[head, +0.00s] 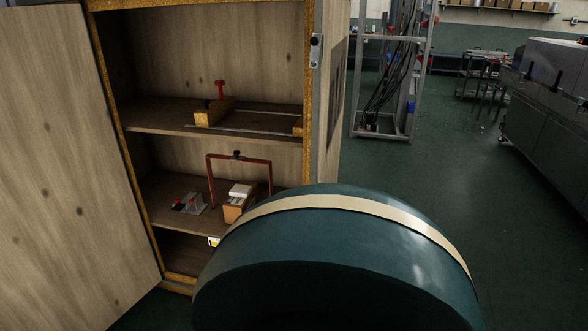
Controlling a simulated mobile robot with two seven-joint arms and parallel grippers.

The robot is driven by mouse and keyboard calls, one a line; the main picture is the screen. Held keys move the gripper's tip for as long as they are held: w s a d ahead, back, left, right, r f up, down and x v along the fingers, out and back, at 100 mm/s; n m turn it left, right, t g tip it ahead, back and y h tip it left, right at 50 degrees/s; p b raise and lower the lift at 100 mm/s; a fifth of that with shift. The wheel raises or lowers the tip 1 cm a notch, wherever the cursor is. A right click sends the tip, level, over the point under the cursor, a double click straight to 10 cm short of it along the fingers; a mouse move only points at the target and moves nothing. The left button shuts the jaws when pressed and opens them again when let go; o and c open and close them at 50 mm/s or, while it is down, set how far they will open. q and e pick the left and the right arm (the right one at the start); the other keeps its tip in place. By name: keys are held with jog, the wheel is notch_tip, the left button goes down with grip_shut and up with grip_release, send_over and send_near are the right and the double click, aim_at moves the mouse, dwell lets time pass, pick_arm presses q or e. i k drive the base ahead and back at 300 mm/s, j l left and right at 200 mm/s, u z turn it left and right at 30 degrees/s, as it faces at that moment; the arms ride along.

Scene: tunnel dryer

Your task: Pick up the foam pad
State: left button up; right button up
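No clearly identifiable foam pad shows. A small pale block (241,190) sits on top of a tan block (234,210) on the lower shelf of the open wooden cabinet; I cannot tell whether the pale block is the foam pad. A red frame (209,178) with a dark knob on its top bar stands around or behind these blocks. Neither of my grippers is in view. A large dark green rounded shape with a cream band, close to the camera, hides the lower middle of the picture and the right end of the lower shelf.
The cabinet door (70,170) stands open at the left. A small grey and red item (189,204) lies on the lower shelf. The upper shelf (160,117) holds a yellow-brown fixture (214,111) with a red knob. A metal frame rack (390,70) stands behind; the green floor (450,170) at right is clear.

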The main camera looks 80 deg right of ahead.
aim_at(238, 190)
jog(key=z, duration=2.15)
